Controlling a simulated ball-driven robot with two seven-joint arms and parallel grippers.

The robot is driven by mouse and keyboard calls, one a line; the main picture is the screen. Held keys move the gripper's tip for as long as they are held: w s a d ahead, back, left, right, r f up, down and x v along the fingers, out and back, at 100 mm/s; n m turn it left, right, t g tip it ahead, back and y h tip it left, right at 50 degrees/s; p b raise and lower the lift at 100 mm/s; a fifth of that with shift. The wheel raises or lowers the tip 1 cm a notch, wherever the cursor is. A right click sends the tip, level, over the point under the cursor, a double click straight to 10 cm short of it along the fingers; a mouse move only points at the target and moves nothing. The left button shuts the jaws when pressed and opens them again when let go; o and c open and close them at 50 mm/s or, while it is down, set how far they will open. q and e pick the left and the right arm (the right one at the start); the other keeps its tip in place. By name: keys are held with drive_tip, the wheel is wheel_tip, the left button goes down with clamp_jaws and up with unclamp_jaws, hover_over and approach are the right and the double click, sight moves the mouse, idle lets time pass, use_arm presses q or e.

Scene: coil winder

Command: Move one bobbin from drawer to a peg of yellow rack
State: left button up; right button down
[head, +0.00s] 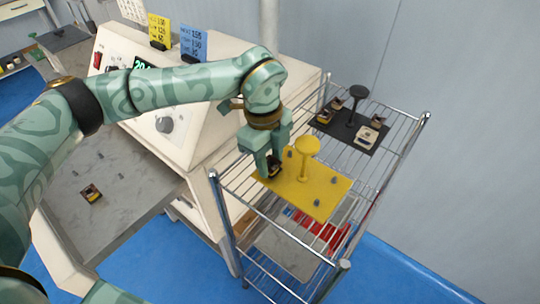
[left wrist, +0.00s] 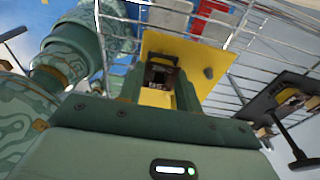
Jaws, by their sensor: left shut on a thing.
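My left gripper (head: 268,165) is shut on a dark bobbin (head: 274,169) with a copper-coloured winding. The gripper points down at the left corner of the yellow rack (head: 328,193). The bobbin also shows between the fingers in the left wrist view (left wrist: 160,76), over the yellow plate (left wrist: 205,58). I cannot tell whether it is around a peg or just above the plate. The yellow rack has a yellow knobbed post and several short grey pegs, which look bare where visible. My right gripper is not in view.
A black rack (head: 348,134) with several bobbins and a black knobbed post stands behind the yellow rack on the wire shelf (head: 405,140). The cream winder (head: 185,95) stands left of the shelf.

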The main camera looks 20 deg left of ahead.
use_arm(q)
drive_tip(key=shift+f, duration=0.45)
drive_tip(key=o, duration=1)
drive_tip(key=shift+o, duration=0.2)
wheel_tip(320, 180, up, 16)
drive_tip(key=a+p, duration=0.2)
drive_tip(key=shift+w, duration=0.35)
drive_tip(key=shift+d, duration=0.1)
